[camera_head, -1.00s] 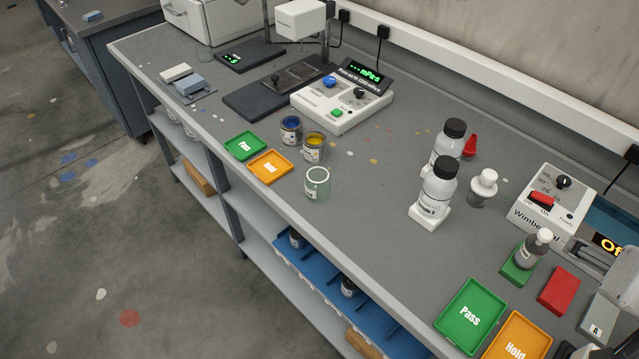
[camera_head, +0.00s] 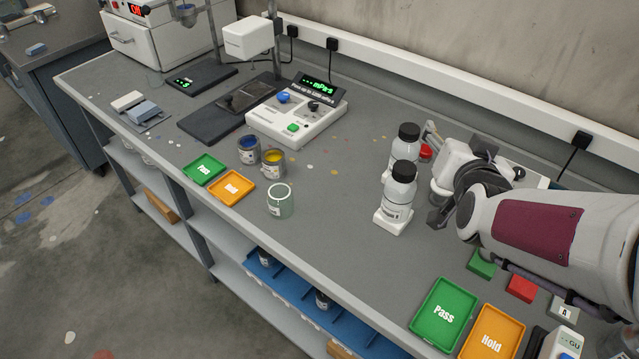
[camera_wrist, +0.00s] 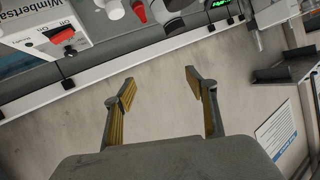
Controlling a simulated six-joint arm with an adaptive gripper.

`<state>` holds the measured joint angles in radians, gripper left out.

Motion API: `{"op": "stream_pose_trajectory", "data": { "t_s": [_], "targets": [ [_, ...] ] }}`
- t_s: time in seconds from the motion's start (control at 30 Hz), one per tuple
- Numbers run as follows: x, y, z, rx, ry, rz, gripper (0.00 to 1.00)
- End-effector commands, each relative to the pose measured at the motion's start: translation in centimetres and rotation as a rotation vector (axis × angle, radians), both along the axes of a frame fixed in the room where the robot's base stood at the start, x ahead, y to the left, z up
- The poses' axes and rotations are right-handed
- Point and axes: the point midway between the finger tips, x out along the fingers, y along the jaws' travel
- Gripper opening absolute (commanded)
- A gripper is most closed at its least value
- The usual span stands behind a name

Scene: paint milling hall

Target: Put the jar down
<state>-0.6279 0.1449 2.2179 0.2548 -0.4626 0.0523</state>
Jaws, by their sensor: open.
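A clear greenish glass jar (camera_head: 280,201) with a white label stands upright and open on the bench, left of centre in the head view. A jar of blue paint (camera_head: 248,151) and a jar of yellow paint (camera_head: 273,164) stand behind it. My gripper (camera_wrist: 158,88) is open in the wrist view, with nothing between its fingers and bare wall beyond. In the head view my arm reaches in from the right, well apart from these jars. A small white-capped container seen earlier at the right is now mostly hidden behind my gripper.
Two black-capped white bottles stand close to my gripper, the front one (camera_head: 398,192) on a white stand. A green Pass tray (camera_head: 443,314) and an orange Hold tray (camera_head: 491,335) lie at the front right. Smaller green (camera_head: 205,168) and orange (camera_head: 232,188) trays lie left. Mid-bench is clear.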

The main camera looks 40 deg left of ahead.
Motion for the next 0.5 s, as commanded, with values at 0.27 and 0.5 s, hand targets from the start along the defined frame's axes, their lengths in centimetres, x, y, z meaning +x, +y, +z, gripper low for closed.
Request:
{"op": "stream_pose_trajectory", "data": {
  "t_s": [0.27, 0.5],
  "targets": [
    [-0.3, 7.1, -2.2, 0.049, -0.087, 0.055, 0.57],
    [-6.0, 14.8, -6.5, -0.007, -0.119, 0.226, 0.57]
  ]
}}
